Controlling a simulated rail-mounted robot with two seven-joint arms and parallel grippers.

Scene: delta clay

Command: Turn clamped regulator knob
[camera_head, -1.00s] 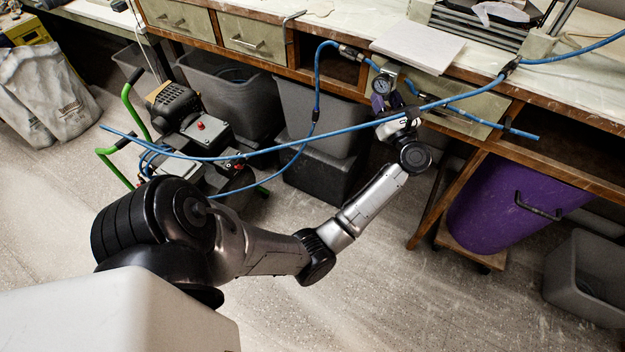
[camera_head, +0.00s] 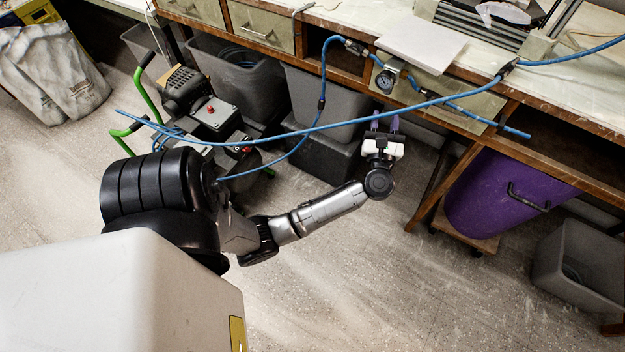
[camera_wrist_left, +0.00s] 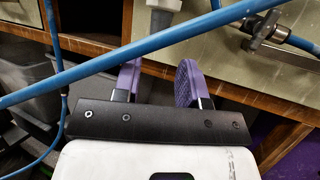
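The regulator with its round gauge (camera_head: 385,80) is fixed at the front edge of the workbench, in line with blue hose. I cannot clearly make out its knob in the head view. In the left wrist view, a pale grey cylindrical part (camera_wrist_left: 161,18), apparently the regulator's lower end, shows at the top edge. My left gripper (camera_head: 385,123) is below the regulator and apart from it. Its purple fingers are spread with nothing between them, as the left wrist view (camera_wrist_left: 158,82) also shows. My right gripper is not in view.
A blue hose (camera_head: 300,132) stretches across the space by the gripper and crosses the left wrist view (camera_wrist_left: 140,45). Grey bins (camera_head: 320,105) stand under the bench (camera_head: 560,85). A purple drum (camera_head: 500,200) stands at right.

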